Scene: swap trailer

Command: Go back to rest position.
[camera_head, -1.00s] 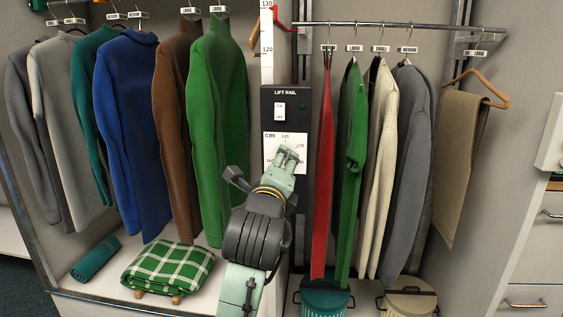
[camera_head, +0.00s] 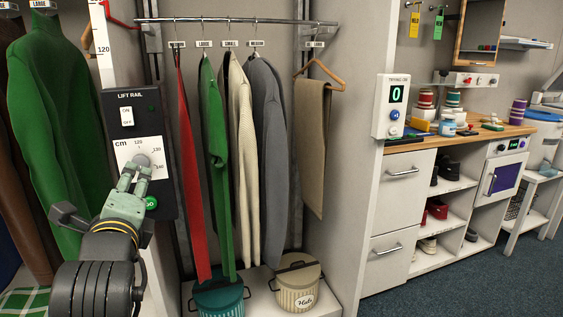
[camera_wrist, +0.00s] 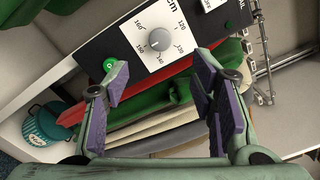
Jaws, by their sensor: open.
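My gripper (camera_head: 134,184) is in front of the black lift rail panel (camera_head: 128,103) at the left of the head view. In the wrist view my gripper (camera_wrist: 160,78) has its two purple-padded fingers spread apart with nothing between them. The grey round knob (camera_wrist: 159,40) on the panel's white cm dial lies beyond the fingertips. In the head view the knob (camera_head: 141,160) appears just above the fingertips; I cannot tell whether they touch it. A lit green button (camera_wrist: 109,64) sits beside the dial. A white on/off switch (camera_head: 127,116) is above the dial.
Hanging clothes, including a green sweater (camera_head: 60,130) and a grey jacket (camera_head: 268,120), flank the panel. A teal bin (camera_head: 219,300) and cream bin (camera_head: 297,288) stand below. A partition (camera_head: 350,200) separates a workbench (camera_head: 470,136) at the right. Carpeted floor (camera_head: 480,290) is clear.

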